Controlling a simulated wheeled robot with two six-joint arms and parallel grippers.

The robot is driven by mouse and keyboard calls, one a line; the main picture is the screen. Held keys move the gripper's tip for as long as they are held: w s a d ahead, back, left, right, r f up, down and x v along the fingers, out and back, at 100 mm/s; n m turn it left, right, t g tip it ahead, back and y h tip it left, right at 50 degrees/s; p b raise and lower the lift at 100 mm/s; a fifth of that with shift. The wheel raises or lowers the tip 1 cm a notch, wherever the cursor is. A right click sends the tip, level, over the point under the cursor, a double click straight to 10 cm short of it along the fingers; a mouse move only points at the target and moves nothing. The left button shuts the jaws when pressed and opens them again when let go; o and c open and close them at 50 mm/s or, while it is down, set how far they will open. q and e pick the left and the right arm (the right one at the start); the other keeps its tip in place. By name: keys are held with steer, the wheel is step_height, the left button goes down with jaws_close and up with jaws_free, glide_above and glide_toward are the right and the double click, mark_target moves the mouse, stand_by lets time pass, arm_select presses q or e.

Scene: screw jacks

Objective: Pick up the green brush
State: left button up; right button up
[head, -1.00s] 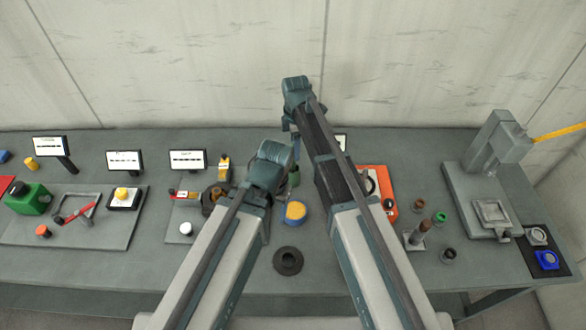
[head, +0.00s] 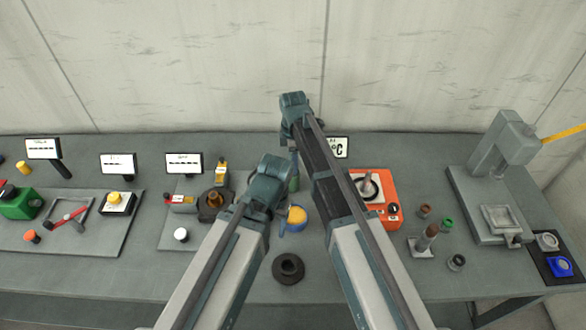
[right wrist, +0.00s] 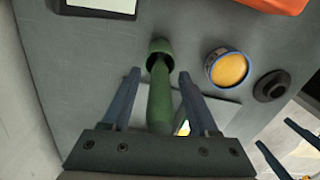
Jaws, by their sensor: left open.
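The green brush (right wrist: 160,98) shows in the right wrist view with its handle between the spread fingers of my right gripper (right wrist: 160,85). Gaps show on both sides of the handle. Its far end meets a dark green cup (right wrist: 158,48); whether it stands inside cannot be told. In the head view a bit of green (head: 294,184) shows between my arms, and the rest is hidden. My right gripper is mostly hidden there behind its own arm. My left gripper (head: 284,217) is open beside the yellow tin; its blue fingers also show in the right wrist view (right wrist: 285,146).
A yellow-topped blue tin (head: 297,215) and a dark round base (head: 288,268) stand near the left gripper. An orange device (head: 390,184) is right of my arms. A grey press (head: 490,175) stands far right. Boards with parts and small signs fill the left.

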jaws_close()
stand_by(0.3)
